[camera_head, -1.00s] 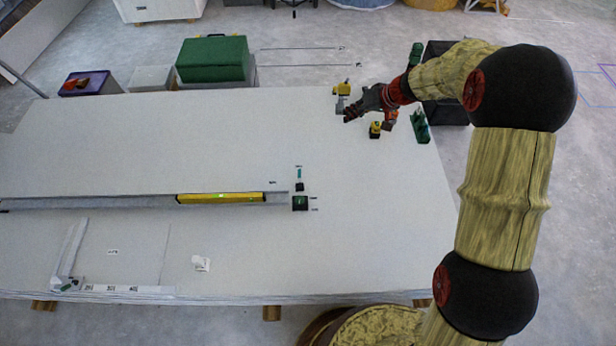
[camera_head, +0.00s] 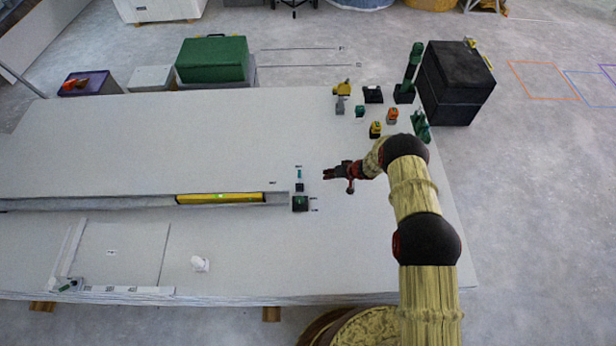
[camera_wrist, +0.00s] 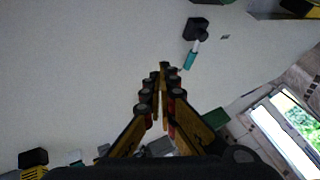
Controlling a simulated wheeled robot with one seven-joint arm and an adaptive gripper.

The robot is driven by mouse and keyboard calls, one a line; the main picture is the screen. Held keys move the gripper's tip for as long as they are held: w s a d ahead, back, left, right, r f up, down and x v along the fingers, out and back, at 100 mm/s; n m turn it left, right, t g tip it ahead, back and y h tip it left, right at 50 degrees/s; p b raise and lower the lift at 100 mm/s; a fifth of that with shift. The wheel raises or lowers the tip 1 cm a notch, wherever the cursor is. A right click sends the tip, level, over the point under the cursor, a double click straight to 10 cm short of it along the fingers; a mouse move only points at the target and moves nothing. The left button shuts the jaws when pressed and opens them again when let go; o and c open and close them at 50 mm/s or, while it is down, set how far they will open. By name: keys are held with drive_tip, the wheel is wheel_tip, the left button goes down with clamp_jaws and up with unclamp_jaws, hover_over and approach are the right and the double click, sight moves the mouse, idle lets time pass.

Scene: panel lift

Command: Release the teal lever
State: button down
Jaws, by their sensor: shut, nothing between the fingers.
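The teal lever (camera_head: 299,174) stands up from a small black base (camera_head: 299,187) on the white panel, just past the right end of the metal rail. In the wrist view the teal lever (camera_wrist: 191,56) shows near the top, with its black base (camera_wrist: 196,28) beyond it. My gripper (camera_head: 325,174) is shut and empty, a short way to the right of the lever and apart from it. In the wrist view my gripper's fingertips (camera_wrist: 166,68) are together, close below and left of the lever in the picture.
A dark block with a green mark (camera_head: 300,203) sits just in front of the lever. A yellow level (camera_head: 220,197) lies on the rail to the left. Several small tools, including an orange one (camera_head: 392,115), stand at the panel's far right. A black box (camera_head: 455,85) is beyond.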

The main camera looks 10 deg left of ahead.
sight(300, 177)
drive_tip(key=shift+a+f, duration=0.1)
drive_tip(key=b+x, duration=0.4)
drive_tip(key=x, duration=0.5)
drive_tip(key=shift+f, duration=0.2)
drive_tip(key=a+b, duration=0.1)
drive_tip(key=a, duration=0.2)
drive_tip(key=shift+s+a+r+b, duration=0.1)
drive_tip(key=shift+s+b, duration=0.1)
drive_tip(key=shift+b, duration=0.15)
drive_tip(key=shift+s+a+r, duration=0.15)
drive_tip(key=shift+a, duration=0.35)
drive_tip(key=shift+d, duration=0.1)
